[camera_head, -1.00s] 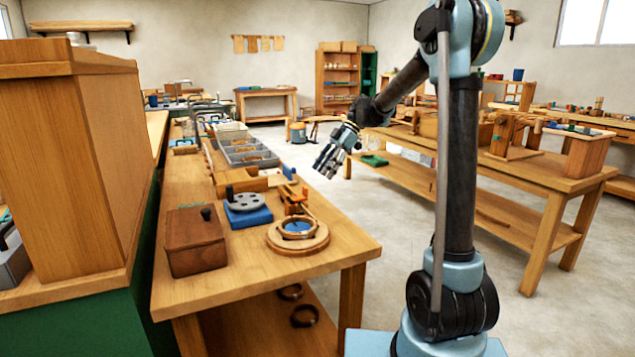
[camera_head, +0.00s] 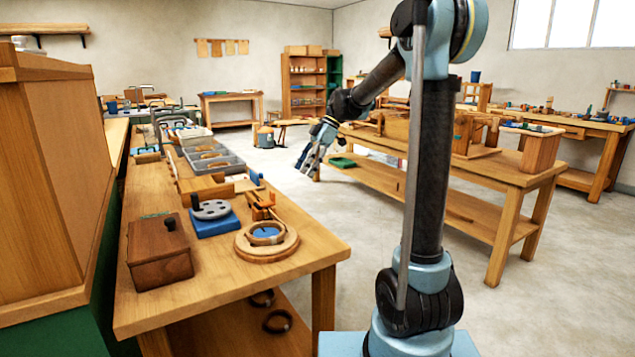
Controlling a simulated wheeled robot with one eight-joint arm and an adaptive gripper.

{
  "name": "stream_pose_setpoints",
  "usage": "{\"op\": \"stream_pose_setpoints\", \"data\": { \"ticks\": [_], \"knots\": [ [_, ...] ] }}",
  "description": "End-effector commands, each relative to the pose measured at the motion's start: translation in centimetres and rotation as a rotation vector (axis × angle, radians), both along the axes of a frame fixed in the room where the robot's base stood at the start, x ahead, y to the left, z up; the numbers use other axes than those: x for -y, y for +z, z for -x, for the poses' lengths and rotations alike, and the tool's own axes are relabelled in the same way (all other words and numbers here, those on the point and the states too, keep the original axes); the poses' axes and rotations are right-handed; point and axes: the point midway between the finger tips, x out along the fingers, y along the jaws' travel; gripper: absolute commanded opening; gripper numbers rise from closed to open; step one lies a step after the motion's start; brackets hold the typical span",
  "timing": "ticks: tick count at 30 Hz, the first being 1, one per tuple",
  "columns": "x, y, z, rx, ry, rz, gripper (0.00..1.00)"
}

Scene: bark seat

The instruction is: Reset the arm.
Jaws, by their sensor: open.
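My gripper (camera_head: 307,159) hangs in the air over the floor gap between the left workbench and the right workbench. Its fingers point down and to the left, are apart and hold nothing. My arm rises from its base at the lower right, bends at the top and reaches back down to the gripper. The gripper touches no bench or object.
The left workbench (camera_head: 300,252) carries a brown wooden box (camera_head: 160,255), a blue block with a grey disc (camera_head: 213,217), a round wooden piece (camera_head: 268,243) and grey trays (camera_head: 212,160). The right workbench (camera_head: 512,176) stands behind my arm. The floor (camera_head: 345,215) between them is clear.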

Motion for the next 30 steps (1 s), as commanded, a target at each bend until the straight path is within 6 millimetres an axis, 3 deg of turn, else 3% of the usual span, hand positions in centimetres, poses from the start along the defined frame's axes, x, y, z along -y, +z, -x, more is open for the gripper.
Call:
{"op": "stream_pose_setpoints", "data": {
  "ticks": [14, 30],
  "knots": [
    [8.9, -1.9, 9.9, -0.091, -0.55, 0.24, 0.48],
    [17.5, -8.1, 20.8, -0.147, -1.193, 0.406, 0.48]
  ]
}}
